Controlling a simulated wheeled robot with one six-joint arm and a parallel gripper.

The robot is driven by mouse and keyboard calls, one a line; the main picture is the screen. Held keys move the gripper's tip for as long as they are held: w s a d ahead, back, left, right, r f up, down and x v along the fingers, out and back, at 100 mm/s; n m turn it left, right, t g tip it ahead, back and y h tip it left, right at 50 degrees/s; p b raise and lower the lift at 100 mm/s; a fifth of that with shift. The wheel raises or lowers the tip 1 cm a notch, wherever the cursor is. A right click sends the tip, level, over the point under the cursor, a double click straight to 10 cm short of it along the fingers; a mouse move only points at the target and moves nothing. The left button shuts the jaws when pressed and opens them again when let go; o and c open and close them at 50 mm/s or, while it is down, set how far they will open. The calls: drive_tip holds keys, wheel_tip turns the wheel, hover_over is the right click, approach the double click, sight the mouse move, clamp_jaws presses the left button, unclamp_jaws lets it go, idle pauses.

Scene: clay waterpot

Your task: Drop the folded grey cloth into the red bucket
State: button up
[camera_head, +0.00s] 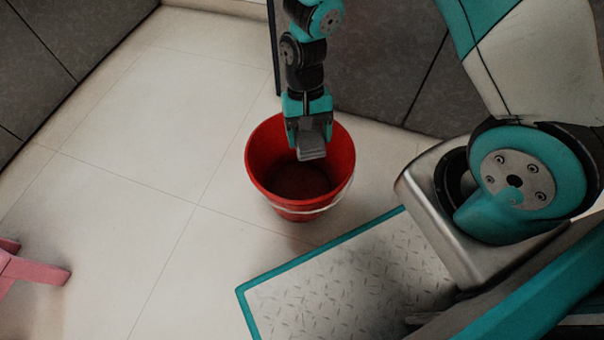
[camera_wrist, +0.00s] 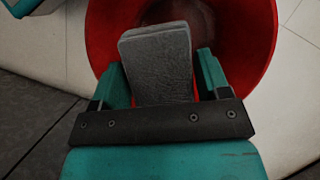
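The folded grey cloth (camera_head: 312,149) hangs from my gripper (camera_head: 308,124) over the red bucket (camera_head: 258,165). In the wrist view the cloth (camera_wrist: 157,60) sits between the two teal fingers of my gripper (camera_wrist: 165,80), which look closed on its sides. The bucket's red inner wall (camera_wrist: 248,35) shows behind the cloth there. The bucket stands upright on the floor, its white handle lowered at the front. In the head view the cloth overlaps the bucket's opening; its exact height over the rim is hard to tell. The visible bucket floor looks empty.
Dark grey cabinet panels (camera_head: 375,75) stand close behind the bucket. My own base platform is at the lower right, near the bucket. A pink piece of furniture (camera_head: 35,270) is at the left edge. The pale tiled floor (camera_head: 135,160) left of the bucket is clear.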

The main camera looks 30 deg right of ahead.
drive_tip(key=o, duration=0.4)
drive_tip(key=p+v, duration=0.8)
drive_tip(key=v, duration=0.9)
drive_tip(key=shift+r+p, duration=0.2)
drive_tip(key=shift+p, duration=0.2)
drive_tip(key=s+a+r+n+t+y+p, duration=0.1)
drive_tip(key=s+a+r+n, duration=0.15)
drive_tip(key=r, duration=0.55)
drive_tip(key=s+a+r+n+t+p, duration=0.15)
drive_tip(key=s+r, duration=0.25)
drive_tip(key=r, duration=0.4)
drive_tip(key=s+a+r+n+t+y, duration=0.2)
drive_tip(key=s+r+n, duration=0.4)
drive_tip(key=s+r, duration=0.45)
drive_tip(key=r+p, duration=1.2)
drive_tip(key=p, duration=0.1)
drive_tip(key=r+p, duration=1.2)
drive_tip(key=s+r+p, duration=0.1)
drive_tip(key=r+p, duration=1.1)
drive_tip(key=p, duration=0.1)
drive_tip(key=shift+r+p, duration=0.35)
